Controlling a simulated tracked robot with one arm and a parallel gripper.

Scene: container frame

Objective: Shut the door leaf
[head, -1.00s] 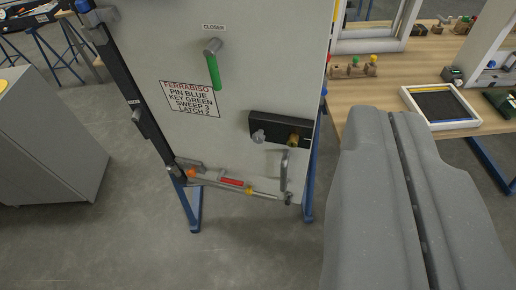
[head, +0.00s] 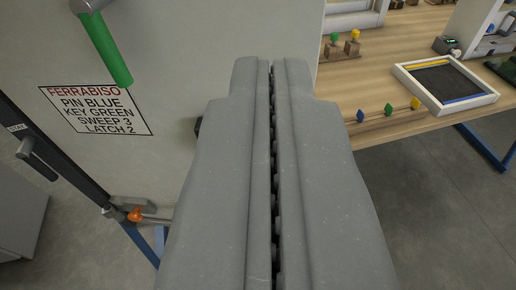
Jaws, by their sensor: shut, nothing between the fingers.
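The door leaf (head: 165,170) is a pale grey panel filling the left and upper middle of the view. It carries a green-gripped handle (head: 107,48) at the top and a label (head: 97,110) reading FERRABISO, PIN BLUE, KEY GREEN, SWEEP 3, LATCH 2. A dark post (head: 50,150) runs along its left side. My gripper (head: 271,62) is shut and empty, pointing at the leaf's right part. It hides most of the leaf's lower right, including the lock area. I cannot tell whether the fingertips touch the leaf.
A wooden workbench (head: 400,70) stands at right behind the leaf. It holds a white-framed tray (head: 445,82) and coloured keys near its front edge (head: 388,112). An orange knob (head: 134,214) sits at the leaf's lower left. Floor (head: 445,200) is clear at lower right.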

